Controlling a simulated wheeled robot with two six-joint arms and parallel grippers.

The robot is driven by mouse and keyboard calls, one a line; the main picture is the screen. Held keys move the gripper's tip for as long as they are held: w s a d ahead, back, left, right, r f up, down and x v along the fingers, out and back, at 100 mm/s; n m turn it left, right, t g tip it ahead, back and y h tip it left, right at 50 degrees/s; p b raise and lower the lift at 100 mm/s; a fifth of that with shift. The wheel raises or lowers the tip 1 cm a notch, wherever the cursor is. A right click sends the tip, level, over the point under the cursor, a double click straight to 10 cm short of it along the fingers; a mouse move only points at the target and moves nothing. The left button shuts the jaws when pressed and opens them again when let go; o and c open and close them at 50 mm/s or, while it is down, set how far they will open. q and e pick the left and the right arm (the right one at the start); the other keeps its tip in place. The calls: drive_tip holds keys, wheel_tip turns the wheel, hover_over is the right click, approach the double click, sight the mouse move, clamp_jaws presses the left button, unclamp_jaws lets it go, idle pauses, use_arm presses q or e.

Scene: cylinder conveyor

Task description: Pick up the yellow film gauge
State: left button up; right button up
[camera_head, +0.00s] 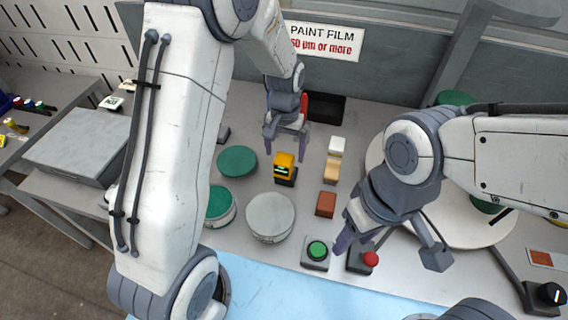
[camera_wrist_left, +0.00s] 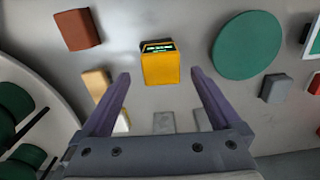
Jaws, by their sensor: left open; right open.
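The yellow film gauge (camera_head: 284,164) is a small yellow block with a dark, green-lit display, standing on the grey table in the head view. In the left wrist view the gauge (camera_wrist_left: 160,65) sits ahead of the fingertips, roughly centred between them, with nothing touching it. My left gripper (camera_head: 284,142) is open and empty, just behind the gauge in the head view; its two fingers also show in the left wrist view (camera_wrist_left: 160,82). My right gripper (camera_head: 385,250) is open and empty at the right, near the green and red buttons.
A green disc (camera_head: 237,161) lies left of the gauge and a grey round lid (camera_head: 270,215) in front. A brown block (camera_head: 325,204), tan block (camera_head: 331,169) and white block (camera_head: 336,146) stand to the right. A green button (camera_head: 317,250) and red button (camera_head: 370,259) are near the front.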

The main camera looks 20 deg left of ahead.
sight(284, 158)
use_arm(q)
wheel_tip(284, 158, down, 6)
drive_tip(key=shift+s+a+f+p, duration=0.15)
drive_tip(key=shift+f+p, duration=0.1)
drive_tip(key=shift+p, duration=0.55)
drive_tip(key=c, duration=1.5)
drive_tip(key=shift+c, duration=0.2)
drive_tip(key=shift+r, duration=0.1)
drive_tip(key=shift+r, duration=0.45)
drive_tip(key=r, duration=0.2)
drive_tip(key=d+r+b, duration=0.1)
drive_tip(key=shift+s+d+r+b, duration=0.15)
drive_tip(key=shift+r+b, duration=0.15)
drive_tip(key=shift+r, duration=0.05)
drive_tip(key=s+d+r+b, duration=0.1)
drive_tip(key=s+d+r, duration=0.2)
drive_tip(key=d+r, duration=0.3)
drive_tip(key=d, duration=0.4)
drive_tip(key=shift+s+r+b, duration=0.15)
drive_tip(key=shift+r+b, duration=0.05)
drive_tip(key=shift+b, duration=0.2)
